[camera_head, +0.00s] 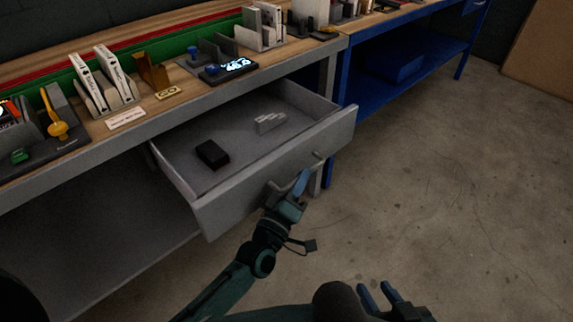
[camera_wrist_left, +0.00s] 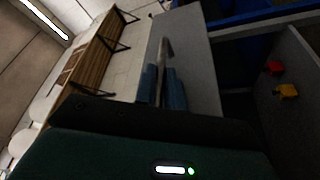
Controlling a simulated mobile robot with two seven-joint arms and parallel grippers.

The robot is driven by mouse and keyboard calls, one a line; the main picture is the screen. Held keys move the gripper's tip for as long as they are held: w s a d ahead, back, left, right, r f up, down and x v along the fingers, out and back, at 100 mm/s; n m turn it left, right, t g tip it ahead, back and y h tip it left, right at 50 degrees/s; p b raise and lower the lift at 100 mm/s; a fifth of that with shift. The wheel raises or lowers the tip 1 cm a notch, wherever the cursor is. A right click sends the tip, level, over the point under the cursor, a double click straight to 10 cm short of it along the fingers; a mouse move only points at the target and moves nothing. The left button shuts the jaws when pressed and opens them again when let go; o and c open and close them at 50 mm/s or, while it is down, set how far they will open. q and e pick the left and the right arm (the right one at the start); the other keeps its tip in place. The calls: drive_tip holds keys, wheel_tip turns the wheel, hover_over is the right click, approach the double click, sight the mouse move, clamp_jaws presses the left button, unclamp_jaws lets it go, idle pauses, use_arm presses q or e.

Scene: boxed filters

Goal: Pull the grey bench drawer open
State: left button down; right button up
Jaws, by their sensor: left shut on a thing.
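The grey bench drawer (camera_head: 272,170) is pulled out from under the workbench, its inside showing from above. My left gripper (camera_head: 301,182) is at the drawer's front. In the left wrist view its blue fingers (camera_wrist_left: 163,88) lie on either side of the bar handle (camera_wrist_left: 164,50), shut on it, with the grey front panel (camera_wrist_left: 200,70) beside them. The gripper hides part of the handle in the head view. My right gripper (camera_head: 380,293) is low in the head view, away from the drawer, its fingers apart and empty.
A black box (camera_head: 212,154) and a small light grey piece (camera_head: 269,123) lie in the drawer. The wooden benchtop (camera_head: 178,101) above holds several holders and parts. A blue bench (camera_head: 414,45) stands to the right. The concrete floor (camera_head: 450,170) in front is clear.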

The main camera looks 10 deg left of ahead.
use_arm(q)
drive_tip(key=shift+s+d, duration=0.45)
drive_tip(key=shift+d, duration=0.15)
use_arm(e)
drive_tip(key=shift+f, duration=0.25)
use_arm(q)
drive_tip(key=c, duration=1.5)
unclamp_jaws()
use_arm(e)
drive_tip(key=shift+w+r, duration=0.1)
drive_tip(key=shift+r, duration=0.2)
use_arm(q)
drive_tip(key=v, duration=1.3)
drive_tip(key=shift+s+a+f, duration=0.1)
use_arm(e)
drive_tip(key=shift+d, duration=0.1)
